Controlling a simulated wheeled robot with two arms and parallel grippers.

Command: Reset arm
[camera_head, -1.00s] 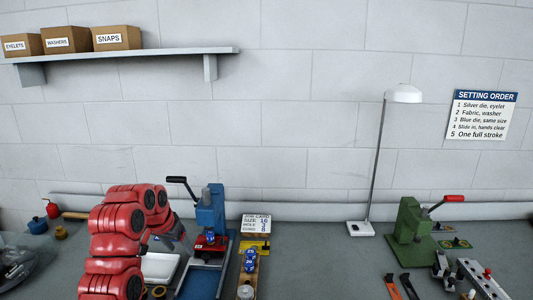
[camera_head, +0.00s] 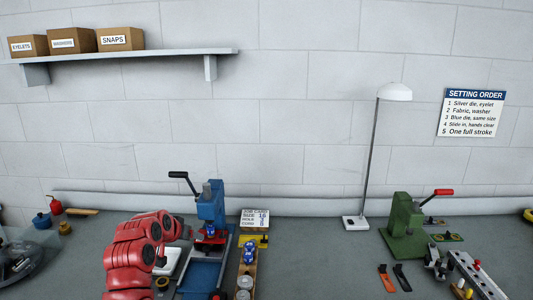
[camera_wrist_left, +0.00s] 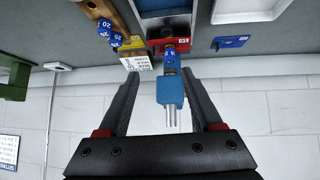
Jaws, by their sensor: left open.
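My left arm shows as red links (camera_head: 138,250) at the lower left in the head view. Its gripper is largely hidden there, behind the links. In the left wrist view my left gripper (camera_wrist_left: 160,76) is open, with nothing between its dark fingers. The blue press (camera_head: 210,203) stands on the bench just right of my arm, with its black lever (camera_head: 184,182) raised to the left. The press (camera_wrist_left: 170,90) also shows upside down between the fingers in the wrist view, apparently beyond them. My right gripper is out of view.
A job card (camera_head: 255,218) and a wooden strip with blue dies (camera_head: 249,254) lie right of the press. A green press (camera_head: 402,230) and a lamp (camera_head: 356,222) stand further right. The bench between them is mostly clear. A shelf (camera_head: 130,54) holds boxes above.

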